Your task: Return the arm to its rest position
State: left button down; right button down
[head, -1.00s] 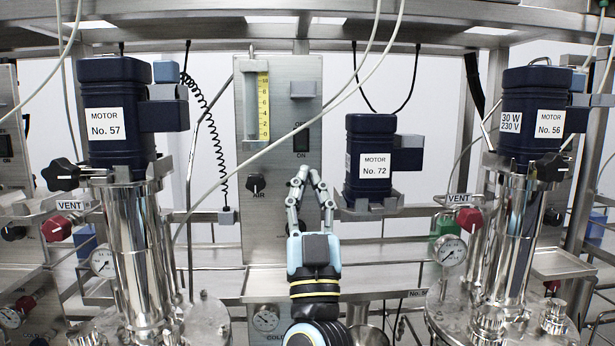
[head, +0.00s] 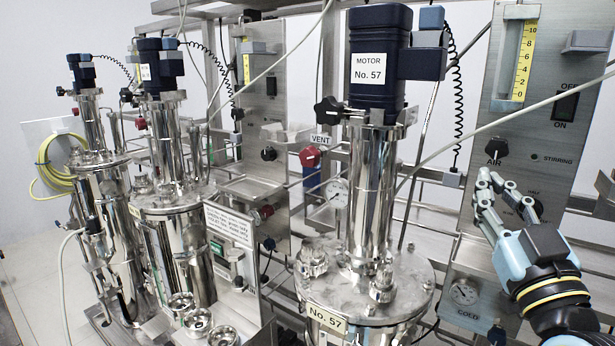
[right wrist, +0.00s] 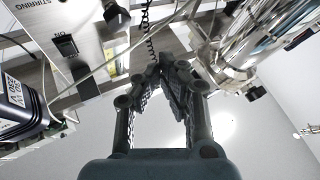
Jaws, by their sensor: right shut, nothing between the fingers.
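My right gripper (head: 486,184) is at the right of the head view, in front of the lower part of a steel control panel (head: 545,110). Its fingers are shut with nothing between them. In the right wrist view the gripper (right wrist: 165,62) also shows with its fingertips together. The panel carries a yellow scale, an OFF/ON switch (head: 566,107) and an AIR knob (head: 495,149). My left gripper is not in view.
The vessel labelled No. 57 (head: 365,300), with its blue motor (head: 378,60), stands left of my gripper. More steel vessels (head: 175,205) stand further left. A thin pale hose crosses in front of the panel. Bare floor (head: 25,270) shows at the far left.

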jog(key=s+a+f+n+g+y, duration=0.1)
jog(key=s+a+f+g+y, duration=0.1)
jog(key=s+f+g, duration=0.4)
jog(key=s+a+f+n+g+y, duration=0.1)
jog(key=s+a+f+g+y, duration=0.15)
jog(key=f+g, duration=0.45)
jog(key=s+d+f+m+g+h, duration=0.2)
jog(key=s+f+g, duration=0.15)
jog(key=s, duration=0.45)
jog(key=s+d+f+m+g+h, duration=0.1)
jog(key=s+d+f+g+h, duration=0.15)
jog(key=s+f, duration=0.4)
jog(key=s+d+f+g+y+b, duration=0.1)
jog(key=s+f+b, duration=0.1)
jog(key=f, duration=1.2)
jog(key=s+d+f+g+b, duration=0.1)
jog(key=f+b, duration=0.2)
jog(key=f, duration=1)
jog(key=s+f+g+b, duration=0.1)
jog(key=s+f+b, duration=0.2)
jog(key=s+f, duration=1.6)
notch_tip(320, 180, down, 3)
jog(key=shift+d+r+m+b, duration=0.15)
jog(key=shift+d+m+b, duration=0.2)
jog(key=shift+m+b, duration=0.05)
